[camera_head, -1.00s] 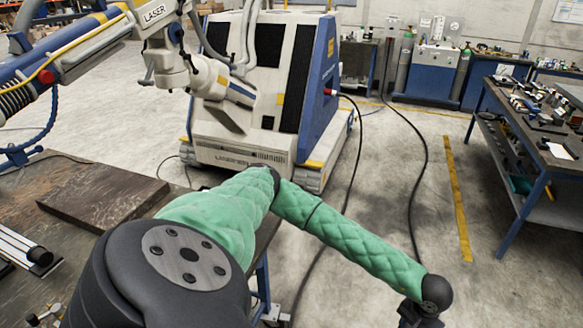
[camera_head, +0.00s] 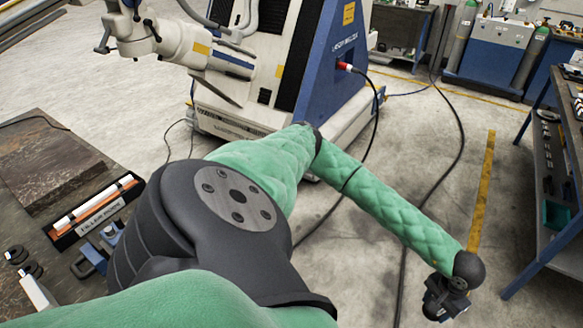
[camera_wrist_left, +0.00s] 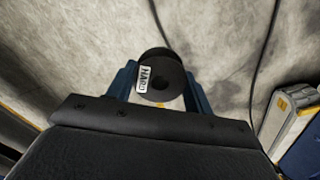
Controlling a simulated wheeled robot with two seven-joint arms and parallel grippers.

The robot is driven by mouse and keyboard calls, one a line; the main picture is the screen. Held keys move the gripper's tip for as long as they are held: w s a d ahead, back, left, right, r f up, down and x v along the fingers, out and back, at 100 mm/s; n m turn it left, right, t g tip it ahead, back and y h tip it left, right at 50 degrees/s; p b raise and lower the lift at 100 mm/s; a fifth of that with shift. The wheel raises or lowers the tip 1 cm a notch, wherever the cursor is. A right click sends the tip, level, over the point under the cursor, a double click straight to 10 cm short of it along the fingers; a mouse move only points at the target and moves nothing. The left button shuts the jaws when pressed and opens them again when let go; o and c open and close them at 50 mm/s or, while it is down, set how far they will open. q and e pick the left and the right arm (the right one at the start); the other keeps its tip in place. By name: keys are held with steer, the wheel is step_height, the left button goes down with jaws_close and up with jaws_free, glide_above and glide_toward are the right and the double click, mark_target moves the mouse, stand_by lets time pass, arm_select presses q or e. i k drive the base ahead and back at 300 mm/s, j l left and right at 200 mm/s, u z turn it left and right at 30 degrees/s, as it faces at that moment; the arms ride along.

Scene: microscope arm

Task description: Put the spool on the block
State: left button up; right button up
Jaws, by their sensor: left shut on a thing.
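A black spool (camera_wrist_left: 168,72) with a white label reading "HARD" shows in the left wrist view. My left gripper (camera_wrist_left: 160,90) is shut on it, with a blue finger at each side. Blurred grey floor lies behind the spool. In the head view, my green arm reaches to the right, with its dark wrist end (camera_head: 445,298) over the floor beyond the table edge; the spool cannot be made out there. No block can be told with certainty. A flat brown slab (camera_head: 45,170) lies on the table at the left. My right gripper does not show.
A black tray with white and orange bars (camera_head: 97,208) lies on the table, with blue and black small parts near it. The white and blue laser machine (camera_head: 325,70) stands behind. A workbench (camera_head: 560,165) stands at the right. Cables cross the open floor.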

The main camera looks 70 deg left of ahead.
mark_target(38, 187)
steer(key=u, duration=0.4)
steer(key=i+u, duration=0.1)
steer(key=u, duration=0.3)
steer(key=l+u, duration=0.1)
steer(key=u, duration=0.3)
steer(key=i+u, duration=0.1)
steer(key=u, duration=1.95)
